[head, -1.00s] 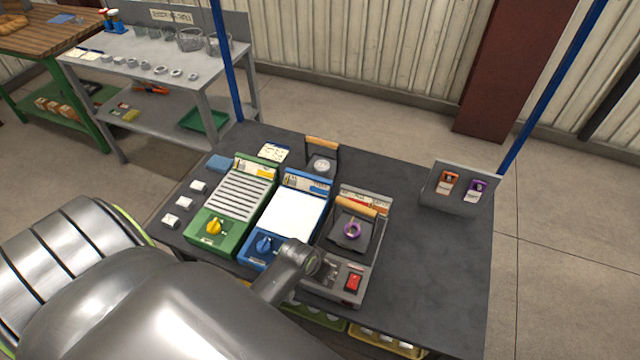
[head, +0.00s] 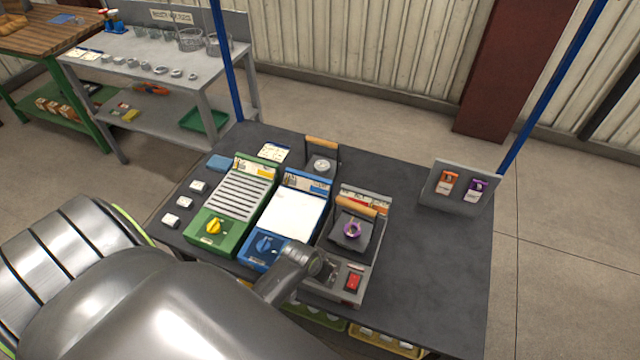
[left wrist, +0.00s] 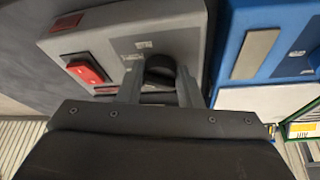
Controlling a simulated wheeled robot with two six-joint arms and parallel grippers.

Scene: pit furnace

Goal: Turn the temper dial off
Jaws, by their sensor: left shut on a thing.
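A grey unit (head: 322,291) with a red rocker switch (head: 353,282) stands on the dark table. In the left wrist view its round black dial (left wrist: 160,68) sits between the two fingers of my left gripper (left wrist: 159,80), which is shut on it. In the head view my left gripper (head: 322,266) reaches the unit's front panel from the left and covers the dial. A blue unit with a blue dial (head: 265,245) and a green unit with a yellow dial (head: 213,227) stand to its left. I cannot read which dial is labelled temper. My right gripper is not in view.
A dark lid with a wooden handle (head: 356,206) and a purple ring (head: 352,230) is at the back of the grey unit. A stand with orange and purple tags (head: 460,190) is at the right. The table between is clear.

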